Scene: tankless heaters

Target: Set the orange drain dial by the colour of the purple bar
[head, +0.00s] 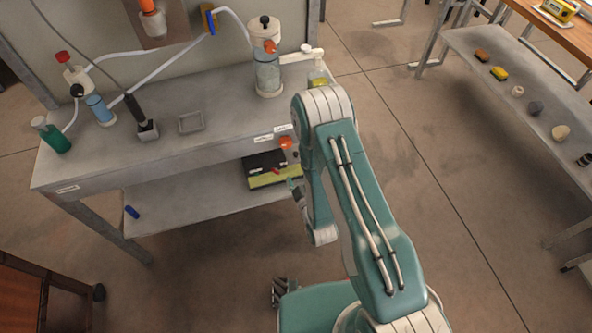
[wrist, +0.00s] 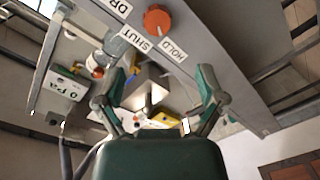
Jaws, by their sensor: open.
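The orange drain dial (wrist: 157,19) is at the top of the wrist view, a round knob on a grey panel. Labels reading "DR", cut off by the frame edge, "SHUT" and "HOLD" stand around it. In the head view the orange dial (head: 285,142) is on the bench's front edge, close to my arm. My gripper (wrist: 168,76) is open, with nothing between its fingers, and apart from the dial. In the head view my gripper (head: 296,187) is partly hidden by my arm. I cannot make out a purple bar in either view.
The grey bench (head: 90,165) carries a clear cylinder (head: 268,75), bottles, hoses and a small tray (head: 191,122). A black and yellow box (head: 265,168) and a blue piece (head: 132,212) lie on its lower shelf. A side bench (head: 500,88) with small objects stands right. Floor between is clear.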

